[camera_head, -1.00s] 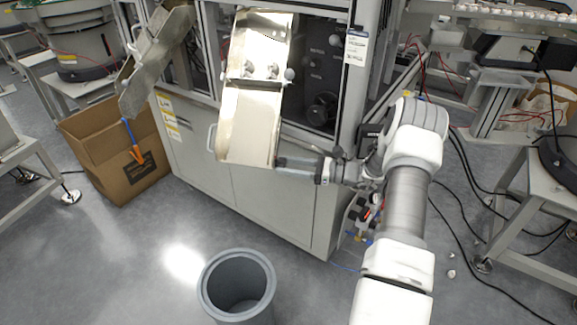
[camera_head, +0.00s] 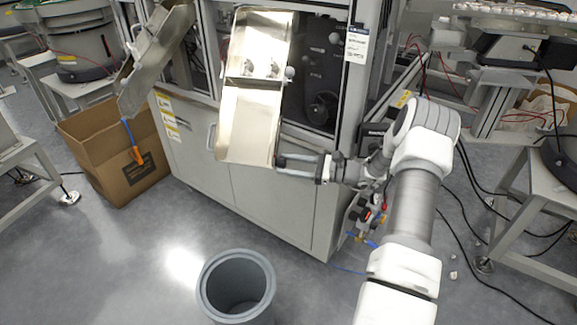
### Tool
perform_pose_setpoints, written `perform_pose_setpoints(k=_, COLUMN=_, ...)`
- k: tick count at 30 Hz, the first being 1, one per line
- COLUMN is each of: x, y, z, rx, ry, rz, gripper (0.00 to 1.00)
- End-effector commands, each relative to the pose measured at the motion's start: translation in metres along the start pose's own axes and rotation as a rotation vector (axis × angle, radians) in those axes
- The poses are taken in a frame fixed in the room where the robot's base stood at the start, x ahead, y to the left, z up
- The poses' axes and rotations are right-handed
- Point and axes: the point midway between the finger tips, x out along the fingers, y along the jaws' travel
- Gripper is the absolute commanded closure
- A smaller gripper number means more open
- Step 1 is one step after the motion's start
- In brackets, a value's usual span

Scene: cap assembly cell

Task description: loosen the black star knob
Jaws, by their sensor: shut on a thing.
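My gripper (camera_head: 282,164) reaches left to the right edge of the lower metal chute (camera_head: 247,122), its two fingers one above the other with a narrow gap between them. It is shut on the black star knob (camera_head: 279,161), of which only a small dark bit shows between the fingertips at the chute's side. The fingers hide most of the knob, and its star shape cannot be made out. The chute hangs tilted on the front of the grey machine cabinet.
A grey bin (camera_head: 237,284) stands open on the floor below. A cardboard box (camera_head: 118,150) with an orange-handled tool (camera_head: 137,153) is at left. A second chute (camera_head: 152,62) hangs above the box. The cabinet (camera_head: 266,196) stands close behind my gripper. Cables lie on the floor at right.

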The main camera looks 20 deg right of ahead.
Motion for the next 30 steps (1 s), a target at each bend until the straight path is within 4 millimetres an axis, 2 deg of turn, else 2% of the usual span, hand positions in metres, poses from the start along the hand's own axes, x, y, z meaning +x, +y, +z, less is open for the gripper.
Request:
perform_pose_setpoints(k=3, x=0.000, y=0.000, z=0.000, rx=-0.001, ry=0.001, rz=0.001, gripper=1.00)
perform_pose_setpoints(k=4, x=0.000, y=0.000, z=0.000, rx=-0.001, ry=0.001, rz=0.001, gripper=0.48)
perform_pose_setpoints(k=8, x=0.000, y=0.000, z=0.000, rx=0.000, ry=0.001, rz=0.001, gripper=0.24)
perform_pose_setpoints(k=9, x=0.000, y=0.000, z=0.000, rx=0.000, ry=0.001, rz=0.001, gripper=0.21)
perform_pose_setpoints(k=20, x=-0.006, y=-0.001, z=0.000, rx=0.001, ry=0.001, rz=-0.001, gripper=0.21)
perform_pose_setpoints(k=23, x=-0.019, y=-0.001, z=0.001, rx=0.001, ry=0.001, rz=-0.004, gripper=0.21)
perform_pose_setpoints(k=30, x=-0.075, y=-0.002, z=0.001, rx=0.000, ry=0.002, rz=-0.005, gripper=0.21)
